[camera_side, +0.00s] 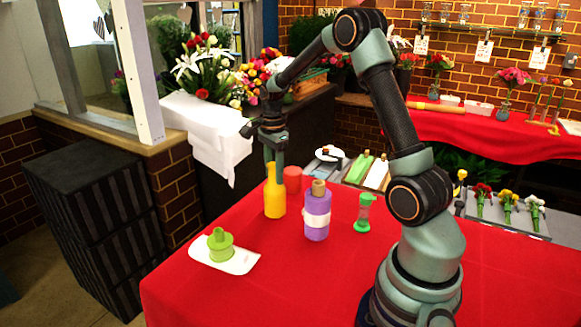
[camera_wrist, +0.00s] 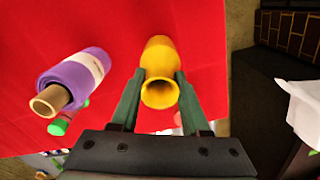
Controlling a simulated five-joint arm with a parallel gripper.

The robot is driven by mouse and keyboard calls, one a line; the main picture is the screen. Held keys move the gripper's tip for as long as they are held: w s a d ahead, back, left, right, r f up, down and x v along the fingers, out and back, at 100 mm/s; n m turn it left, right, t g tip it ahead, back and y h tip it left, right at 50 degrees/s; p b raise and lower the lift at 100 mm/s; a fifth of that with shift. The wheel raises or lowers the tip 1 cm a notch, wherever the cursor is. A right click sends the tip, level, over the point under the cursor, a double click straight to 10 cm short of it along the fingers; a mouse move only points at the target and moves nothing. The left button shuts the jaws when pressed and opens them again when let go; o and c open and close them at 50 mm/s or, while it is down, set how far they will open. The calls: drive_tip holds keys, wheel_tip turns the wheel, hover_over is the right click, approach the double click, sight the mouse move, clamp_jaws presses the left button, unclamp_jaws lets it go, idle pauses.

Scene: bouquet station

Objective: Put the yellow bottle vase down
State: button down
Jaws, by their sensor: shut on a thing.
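The yellow bottle vase (camera_side: 275,198) is upright at the far left part of the red-covered table in the side view. My gripper (camera_side: 273,165) comes down from above and is shut on its narrow upper part. In the wrist view the vase (camera_wrist: 160,58) shows with its round open mouth towards the camera, between the two green fingers of my gripper (camera_wrist: 158,82). The vase's base is at or just above the red cloth (camera_side: 215,300); I cannot tell whether it touches.
A green hourglass-shaped item (camera_side: 363,212) stands farther right. A white plate (camera_side: 240,262) with a green stepped piece (camera_side: 220,245) lies front left. The front cloth is clear.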

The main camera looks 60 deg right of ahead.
drive_tip(key=shift+f, duration=0.15)
drive_tip(key=shift+c, duration=1.9)
unclamp_jaws()
wheel_tip(320, 180, up, 12)
drive_tip(key=s+a+r+n+t, duration=0.1)
drive_tip(key=s+a+n+t, duration=0.1)
drive_tip(key=s+a+n, duration=0.4)
drive_tip(key=s+a+r+n+t, duration=0.1)
drive_tip(key=s+a+n+t, duration=0.2)
drive_tip(key=a+n, duration=1.1)
drive_tip(key=s+n, duration=0.2)
drive_tip(key=s, duration=0.1)
drive_tip(key=shift+t, duration=0.3)
